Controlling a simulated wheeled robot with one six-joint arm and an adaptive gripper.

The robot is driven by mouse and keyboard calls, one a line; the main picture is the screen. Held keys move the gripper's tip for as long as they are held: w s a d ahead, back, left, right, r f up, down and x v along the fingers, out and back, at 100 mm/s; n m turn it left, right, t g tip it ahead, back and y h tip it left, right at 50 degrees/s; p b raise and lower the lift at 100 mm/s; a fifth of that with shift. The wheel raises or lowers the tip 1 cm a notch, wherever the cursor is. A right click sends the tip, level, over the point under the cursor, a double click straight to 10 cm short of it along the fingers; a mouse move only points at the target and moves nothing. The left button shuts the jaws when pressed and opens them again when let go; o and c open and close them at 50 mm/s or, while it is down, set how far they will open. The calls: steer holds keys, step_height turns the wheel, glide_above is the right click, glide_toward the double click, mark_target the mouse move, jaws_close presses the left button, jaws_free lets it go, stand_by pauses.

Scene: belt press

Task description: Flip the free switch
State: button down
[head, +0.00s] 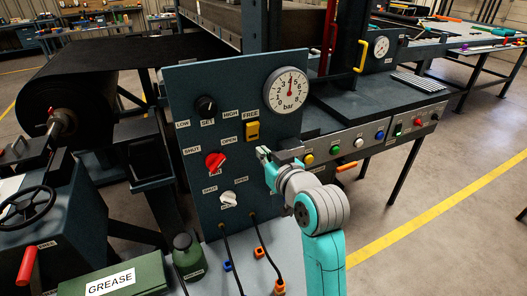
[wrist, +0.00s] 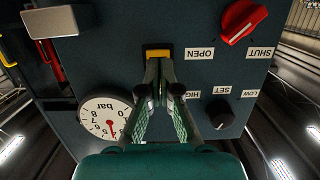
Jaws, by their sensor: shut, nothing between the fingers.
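The free switch (head: 252,130) is a yellow switch on the blue upright panel, directly under the FREE label and to the lower left of the pressure gauge. In the wrist view, which is upside down, its yellow frame (wrist: 158,52) shows just past my fingertips, and the fingers cover part of it. My gripper (head: 263,153) is shut and empty, close in front of the panel and just below the switch in the head view. It also shows in the wrist view (wrist: 160,66). Whether the fingertips touch the switch I cannot tell. The FREE label is hidden in the wrist view.
On the same panel are a black SET knob (head: 206,105), a red knob (head: 215,161), a white knob (head: 228,199) and the round gauge (head: 287,92). A button row (head: 333,149) runs to the right.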

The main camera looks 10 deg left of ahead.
steer(key=s+d+f, duration=0.1)
steer(key=s+d, duration=0.4)
steer(key=s, duration=0.2)
steer(key=shift+s+f, duration=0.2)
steer(key=shift+f, duration=0.2)
steer(key=shift+d+f, duration=0.1)
steer(key=s+d+f+m+t+h, duration=0.1)
steer(key=s+d+f+m+h, duration=0.2)
steer(key=s+d+f, duration=0.55)
steer(key=s+d+f+m+t+h, duration=0.1)
steer(key=s+d+f+m+h, duration=0.15)
steer(key=s+d+f, duration=0.6)
steer(key=s+d+f+h, duration=0.1)
steer(key=s+d+f, duration=0.1)
steer(key=s, duration=1)
steer(key=s+d+f+m+h, duration=0.1)
steer(key=s+d+f+h, duration=0.1)
steer(key=s, duration=1.1)
steer(key=shift+s+d+f, duration=0.15)
steer(key=shift+s+f, duration=0.05)
steer(key=shift+f, duration=0.05)
steer(key=shift+h, duration=0.25)
